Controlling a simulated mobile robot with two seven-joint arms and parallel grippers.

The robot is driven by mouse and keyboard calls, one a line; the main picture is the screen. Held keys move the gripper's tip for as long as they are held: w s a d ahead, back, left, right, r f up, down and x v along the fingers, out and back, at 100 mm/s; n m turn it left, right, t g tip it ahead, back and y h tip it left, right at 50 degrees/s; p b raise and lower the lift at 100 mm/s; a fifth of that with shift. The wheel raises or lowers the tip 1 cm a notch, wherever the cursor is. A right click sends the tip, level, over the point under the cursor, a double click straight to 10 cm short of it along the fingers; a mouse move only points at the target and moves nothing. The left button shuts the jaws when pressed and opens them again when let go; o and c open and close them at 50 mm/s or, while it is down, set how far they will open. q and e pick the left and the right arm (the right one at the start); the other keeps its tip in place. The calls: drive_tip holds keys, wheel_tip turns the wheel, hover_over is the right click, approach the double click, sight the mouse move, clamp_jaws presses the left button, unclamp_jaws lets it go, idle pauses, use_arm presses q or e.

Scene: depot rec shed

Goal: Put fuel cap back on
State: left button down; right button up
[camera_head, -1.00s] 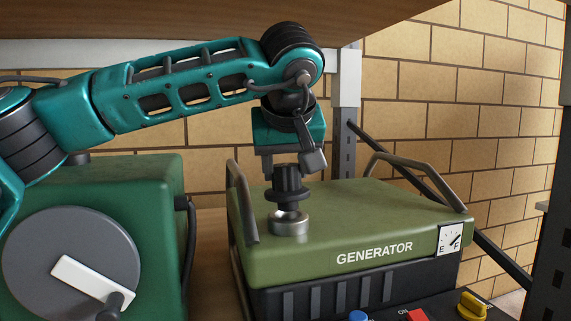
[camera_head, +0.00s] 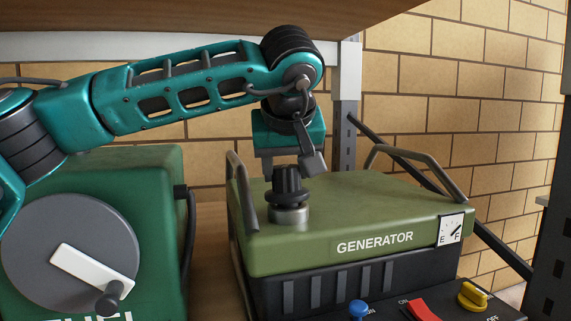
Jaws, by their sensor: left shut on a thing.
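The black ribbed fuel cap (camera_head: 288,187) sits over the metal filler neck (camera_head: 289,215) on top of the green generator (camera_head: 345,215). The cap looks upright and touches the neck's rim; whether it is threaded on I cannot tell. My left gripper (camera_head: 287,168) comes down from above and is shut on the cap's upper part. One finger shows at the right of the cap; the other is partly hidden. My right gripper is not in view.
A green fuel unit (camera_head: 120,165) with a grey dial and white crank stands left of the generator. Metal handle bars (camera_head: 242,195) rise at the generator's left and right (camera_head: 420,165). A shelf board (camera_head: 200,15) hangs overhead. A gauge (camera_head: 451,230) and coloured switches are at the front.

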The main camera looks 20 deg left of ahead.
use_arm(q)
drive_tip(key=shift+f, duration=0.35)
drive_tip(key=shift+r, duration=0.1)
drive_tip(key=shift+c, duration=2)
unclamp_jaws()
drive_tip(key=v, duration=1.2)
